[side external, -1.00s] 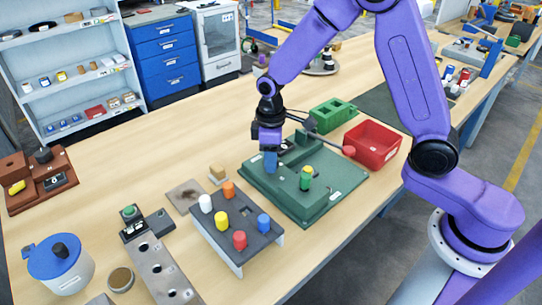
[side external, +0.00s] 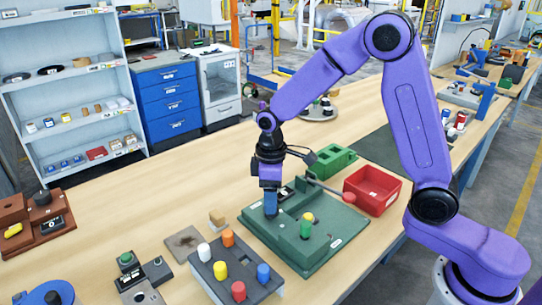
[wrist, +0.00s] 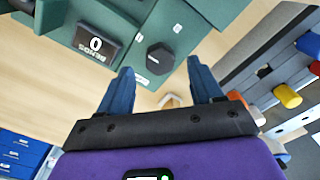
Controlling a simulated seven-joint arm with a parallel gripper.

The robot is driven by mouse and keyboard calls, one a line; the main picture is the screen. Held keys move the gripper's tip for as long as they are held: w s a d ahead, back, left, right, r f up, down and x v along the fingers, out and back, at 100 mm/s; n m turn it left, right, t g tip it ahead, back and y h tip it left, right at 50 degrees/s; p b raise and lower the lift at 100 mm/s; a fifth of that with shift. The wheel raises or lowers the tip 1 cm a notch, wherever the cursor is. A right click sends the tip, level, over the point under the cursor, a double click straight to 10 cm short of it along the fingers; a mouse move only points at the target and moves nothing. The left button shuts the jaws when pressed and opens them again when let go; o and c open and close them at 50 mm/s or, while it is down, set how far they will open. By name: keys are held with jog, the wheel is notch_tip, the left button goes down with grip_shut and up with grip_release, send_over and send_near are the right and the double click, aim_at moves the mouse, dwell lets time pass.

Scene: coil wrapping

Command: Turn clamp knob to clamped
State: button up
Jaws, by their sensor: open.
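In the wrist view a black six-sided knob (wrist: 159,58) with a small white mark sits on the green fixture (wrist: 215,12). Small white labels lie around it. My gripper (wrist: 160,72) is open, with its two blue fingers apart. The knob appears in the gap between the fingertips, and I see no contact. In the side view my gripper (side external: 270,206) points down over the left part of the green fixture (side external: 318,252). There the knob cannot be made out behind the fingers.
A green-and-yellow post (side external: 307,226) stands on the fixture. A dark rack (side external: 232,272) with several colored pegs is in front.

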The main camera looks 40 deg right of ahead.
notch_tip(320, 180, up, 14)
jog(key=shift+r, duration=0.15)
jog(key=shift+s, duration=0.1)
dwell(0.4)
jog(key=s+d+f+n, duration=0.1)
jog(key=s+d+f, duration=0.1)
jog(key=s, duration=0.7)
jog(key=s+d+f+n, duration=0.1)
jog(key=s+d+f, duration=0.1)
jog(key=s, duration=0.7)
jog(key=s+d+f+n, duration=0.1)
jog(key=s+d+f, duration=0.2)
jog(key=s, duration=0.7)
jog(key=shift+d, duration=0.1)
